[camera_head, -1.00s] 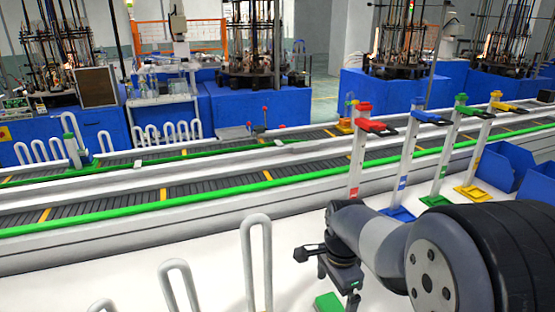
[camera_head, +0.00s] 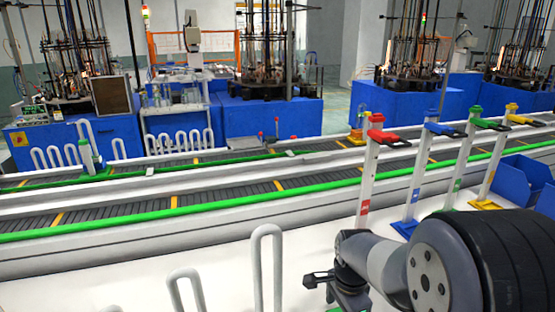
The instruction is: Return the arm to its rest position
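My arm (camera_head: 400,265) reaches in from the lower right of the head view, over the white table. My gripper (camera_head: 340,303) points down at the bottom edge of the picture and is partly cut off. Its fingertips are out of sight, so I cannot tell whether it is open or shut or holds anything. A bit of green shows beside it at the bottom edge.
White U-shaped tubes (camera_head: 267,265) stand on the table left of my arm. Coloured-top stands, including a red one (camera_head: 369,170), rise behind it. A blue bin (camera_head: 522,180) is at the right. A conveyor (camera_head: 220,195) runs across behind.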

